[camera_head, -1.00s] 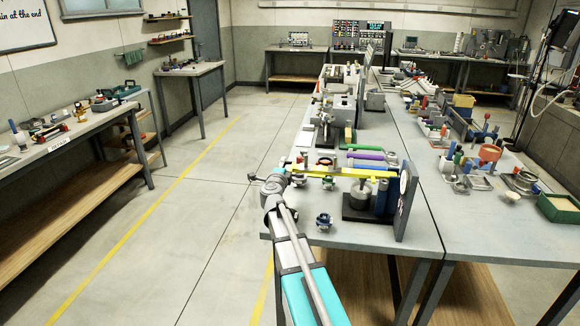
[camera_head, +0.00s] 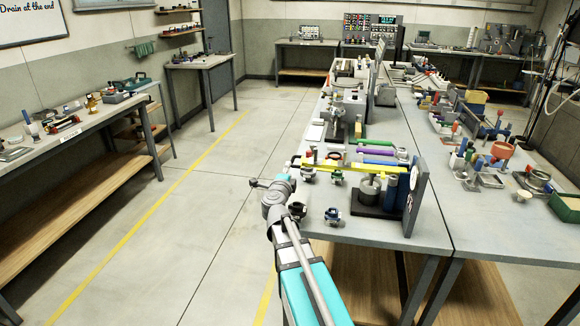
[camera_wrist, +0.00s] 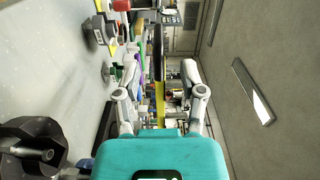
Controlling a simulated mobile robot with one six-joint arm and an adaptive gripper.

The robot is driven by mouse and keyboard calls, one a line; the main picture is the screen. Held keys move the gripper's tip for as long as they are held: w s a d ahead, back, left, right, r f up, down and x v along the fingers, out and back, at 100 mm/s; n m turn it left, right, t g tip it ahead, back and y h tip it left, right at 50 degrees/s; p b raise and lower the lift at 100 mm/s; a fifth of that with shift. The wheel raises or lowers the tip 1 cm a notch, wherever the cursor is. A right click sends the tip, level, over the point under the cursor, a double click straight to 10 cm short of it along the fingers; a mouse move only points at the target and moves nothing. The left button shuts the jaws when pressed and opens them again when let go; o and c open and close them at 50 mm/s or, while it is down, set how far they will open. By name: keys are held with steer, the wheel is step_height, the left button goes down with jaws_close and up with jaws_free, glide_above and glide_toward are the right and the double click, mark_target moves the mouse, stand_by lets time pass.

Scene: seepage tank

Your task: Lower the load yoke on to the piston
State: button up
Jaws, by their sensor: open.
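A long yellow beam (camera_head: 350,167), which looks like the load yoke, lies level above the near end of the bench. Under its right part a grey cylinder (camera_head: 370,187), perhaps the piston, stands on a dark base (camera_head: 385,208). I cannot tell whether beam and cylinder touch. My gripper (camera_head: 270,183) is off the beam's left end in the head view. In the wrist view, my gripper (camera_wrist: 160,70) has its two fingers wide apart and nothing held. A yellow strip (camera_wrist: 159,101), likely the beam, shows between the fingers, farther off.
A blue cylinder (camera_head: 390,191) and an upright grey panel (camera_head: 417,195) stand right of the grey cylinder. A small ring-like part (camera_head: 333,215) lies near the bench's front edge. More apparatus fills the bench behind. The floor (camera_head: 190,220) to the left is clear.

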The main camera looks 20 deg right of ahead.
steer(key=shift+v, duration=2.05)
steer(key=a+n+y+p, duration=0.5)
steer(key=a+n+y, duration=1)
steer(key=a+n, duration=0.35)
steer(key=s+a+f+n+g+p, duration=0.2)
steer(key=s+a+f+n+g, duration=0.25)
steer(key=s+f+g, duration=0.3)
steer(key=s+d+n+g+h+p, duration=0.1)
steer(key=s+d+g+h, duration=0.1)
steer(key=s, duration=0.4)
steer(key=s+d+f+n+g+h+p, duration=0.1)
steer(key=s+d+g+h, duration=0.1)
steer(key=s+g, duration=0.3)
steer(key=shift+s+d+f+p, duration=0.2)
steer(key=shift+s+d+p, duration=0.2)
steer(key=shift+s+d, duration=0.3)
